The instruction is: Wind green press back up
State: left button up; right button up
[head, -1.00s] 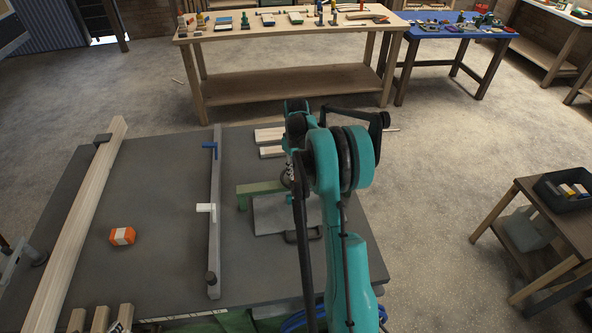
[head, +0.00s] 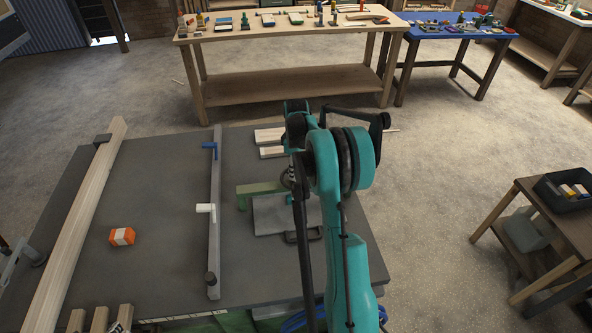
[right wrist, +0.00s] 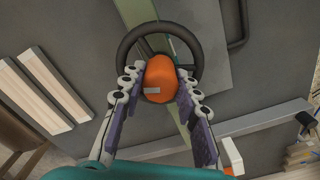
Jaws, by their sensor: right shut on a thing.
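The green press (head: 258,189) stands on the dark table, mostly hidden behind my right arm in the head view. In the right wrist view its green frame (right wrist: 178,52) runs under a black handwheel (right wrist: 124,46). An orange knob (right wrist: 160,78) shows over the wheel's near rim. My right gripper (right wrist: 160,84) is shut on this knob, with one finger on each side of it. In the head view the right gripper is hidden behind my arm. My left gripper is not in view.
Pale wood pieces (head: 269,135) lie behind the press.

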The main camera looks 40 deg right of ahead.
jog(key=o, duration=1.2)
jog(key=shift+c, duration=0.2)
notch_tip(320, 180, up, 12)
